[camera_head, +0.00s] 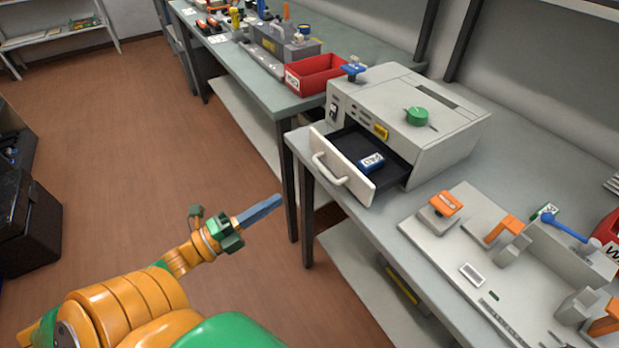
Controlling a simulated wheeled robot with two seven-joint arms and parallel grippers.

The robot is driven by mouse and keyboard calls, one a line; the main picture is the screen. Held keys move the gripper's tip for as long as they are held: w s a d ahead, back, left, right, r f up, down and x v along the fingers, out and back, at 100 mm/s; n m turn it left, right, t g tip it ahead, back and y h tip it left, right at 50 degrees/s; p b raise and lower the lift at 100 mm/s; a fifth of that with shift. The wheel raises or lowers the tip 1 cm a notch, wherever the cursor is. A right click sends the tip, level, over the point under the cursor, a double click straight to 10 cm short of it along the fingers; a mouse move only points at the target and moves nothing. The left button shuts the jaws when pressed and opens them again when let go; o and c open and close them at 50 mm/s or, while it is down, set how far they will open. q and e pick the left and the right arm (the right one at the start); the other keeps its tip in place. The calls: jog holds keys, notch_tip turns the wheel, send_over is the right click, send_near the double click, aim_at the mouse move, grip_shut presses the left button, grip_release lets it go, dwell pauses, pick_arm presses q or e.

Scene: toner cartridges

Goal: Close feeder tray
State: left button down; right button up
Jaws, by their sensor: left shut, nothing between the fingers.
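The feeder tray (343,164) is a drawer with a pale front panel and a white handle (328,170). It is pulled out of the left side of the grey feeder machine (430,110) on the workbench. A blue cartridge with a white label (371,162) lies inside its dark interior. My left gripper (280,199) is shut and empty, over the floor in front of the bench. It is to the left of and lower in the picture than the tray front, apart from it. My right gripper is not in view.
A grey fixture plate (450,245) with orange-topped clamps (507,226) is on the bench to the right of the tray. A red bin (316,76) stands on the farther bench. The brown floor (150,120) at left is mostly clear.

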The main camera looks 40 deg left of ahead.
pick_arm(q)
jog(key=x, duration=1)
jog(key=shift+p, duration=0.35)
jog(key=shift+w, duration=0.1)
